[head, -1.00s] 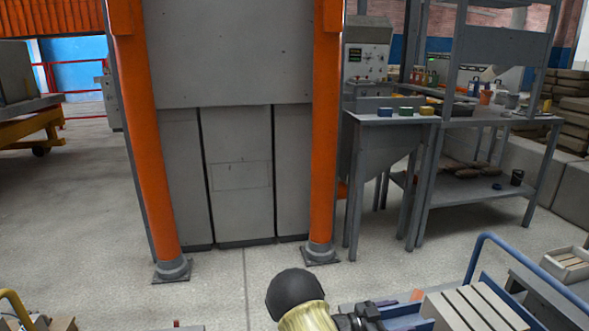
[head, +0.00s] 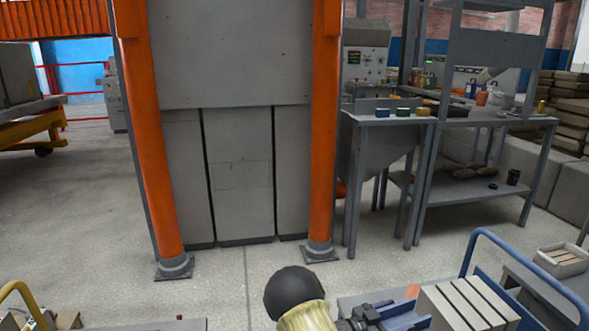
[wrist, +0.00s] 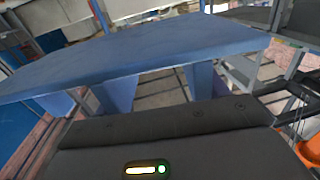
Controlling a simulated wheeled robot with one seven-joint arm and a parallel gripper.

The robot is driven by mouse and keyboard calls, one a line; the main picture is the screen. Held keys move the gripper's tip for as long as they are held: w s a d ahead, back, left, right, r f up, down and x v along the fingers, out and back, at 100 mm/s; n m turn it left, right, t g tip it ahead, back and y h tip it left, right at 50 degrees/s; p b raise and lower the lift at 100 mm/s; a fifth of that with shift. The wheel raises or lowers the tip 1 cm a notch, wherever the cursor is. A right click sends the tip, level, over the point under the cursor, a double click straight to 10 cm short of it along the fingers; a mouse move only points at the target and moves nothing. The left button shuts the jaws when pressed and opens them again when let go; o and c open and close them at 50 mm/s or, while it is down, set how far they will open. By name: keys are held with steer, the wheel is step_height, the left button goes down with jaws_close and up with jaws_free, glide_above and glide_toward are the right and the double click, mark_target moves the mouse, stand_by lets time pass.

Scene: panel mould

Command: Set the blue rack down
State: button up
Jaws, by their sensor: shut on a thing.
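The blue rack (wrist: 140,50) fills the upper middle of the wrist view as a broad flat blue slab, with blue uprights below its near edge. My gripper (wrist: 175,112) shows as a dark body along the bottom of that view, close against the rack. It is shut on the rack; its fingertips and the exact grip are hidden. In the head view only part of my arm shows at the bottom, and I cannot make out the rack clearly there. I cannot tell whether the rack touches a surface below.
A trolley with a blue handle (head: 520,250) stands at the lower right, near my arm, with grey slabs (head: 465,305) beside it. Behind are a grey panel press with orange posts (head: 325,130) and a grey workbench (head: 475,120). The floor before the press is clear.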

steer(key=a+n+t+y, duration=0.1)
steer(key=t, duration=0.1)
steer(key=a+n+t+y, duration=0.1)
steer(key=t, duration=0.1)
steer(key=shift+w+r+n, duration=0.15)
steer(key=shift+r+n, duration=0.25)
steer(key=s+a+f+n+t+y+p, duration=0.2)
steer(key=a+n+t+y, duration=0.55)
steer(key=a+y, duration=0.25)
steer(key=s+r+n+y+p, duration=0.2)
steer(key=r+p, duration=0.9)
steer(key=p, duration=0.7)
steer(key=s+r+n+y+p, duration=0.2)
steer(key=r+p, duration=0.9)
steer(key=p, duration=0.7)
steer(key=s+y, duration=0.1)
steer(key=s, duration=0.1)
steer(key=shift+s+d+r+t, duration=0.15)
steer(key=shift+s+r+t, duration=0.1)
steer(key=shift+s+t, duration=0.15)
steer(key=shift+d, duration=0.1)
